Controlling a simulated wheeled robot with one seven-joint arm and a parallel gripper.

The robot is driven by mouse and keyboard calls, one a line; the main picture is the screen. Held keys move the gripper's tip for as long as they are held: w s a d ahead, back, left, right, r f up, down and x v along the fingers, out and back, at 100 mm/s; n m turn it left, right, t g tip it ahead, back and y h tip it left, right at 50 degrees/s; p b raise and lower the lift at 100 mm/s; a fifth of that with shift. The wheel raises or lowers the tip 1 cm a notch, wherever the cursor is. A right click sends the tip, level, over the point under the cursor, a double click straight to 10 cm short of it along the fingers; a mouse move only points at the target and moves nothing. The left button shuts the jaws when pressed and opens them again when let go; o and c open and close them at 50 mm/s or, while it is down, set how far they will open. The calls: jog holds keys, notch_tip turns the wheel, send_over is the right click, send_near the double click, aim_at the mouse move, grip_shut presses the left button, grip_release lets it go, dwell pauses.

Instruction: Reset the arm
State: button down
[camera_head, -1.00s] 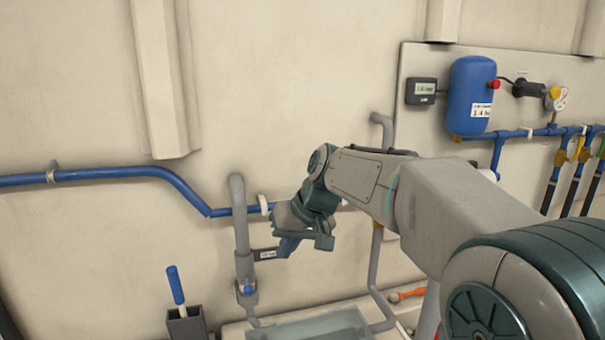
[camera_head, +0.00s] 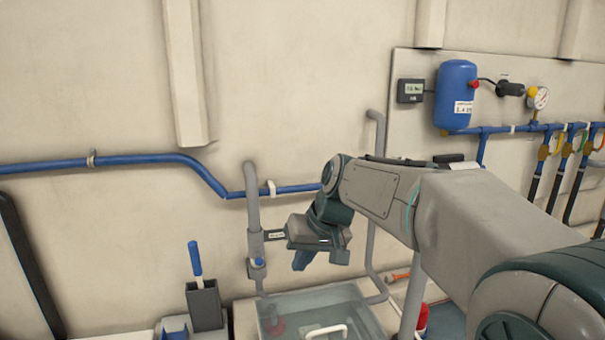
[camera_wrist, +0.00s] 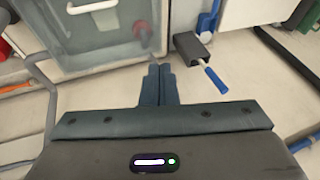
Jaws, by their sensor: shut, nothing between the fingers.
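My gripper (camera_head: 303,258) hangs at the end of my bent arm, in front of the wall and above a clear-lidded bin in the head view. In the wrist view my gripper (camera_wrist: 158,72) shows its two fingers together, with nothing between them. The fingers point toward the floor area between the bin and a blue-handled tool. My gripper touches nothing that I can see.
The clear-lidded bin (camera_head: 355,300) has a white handle and a red item inside. A grey holder (camera_head: 204,306) with a blue-handled tool (camera_head: 195,258) stands left of it. A blue pipe (camera_head: 130,164), grey pipes (camera_head: 254,215) and a blue tank (camera_head: 456,95) line the wall.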

jog(key=s+d+f+m+h, duration=0.1)
jog(key=s+d+f, duration=0.4)
jog(key=s, duration=0.5)
jog(key=s+d+f+m+h, duration=0.2)
jog(key=s+d+f, duration=0.3)
jog(key=s+d, duration=0.5)
jog(key=shift+d+f+h, duration=0.15)
jog(key=shift+h, duration=0.45)
jog(key=shift+s, duration=0.1)
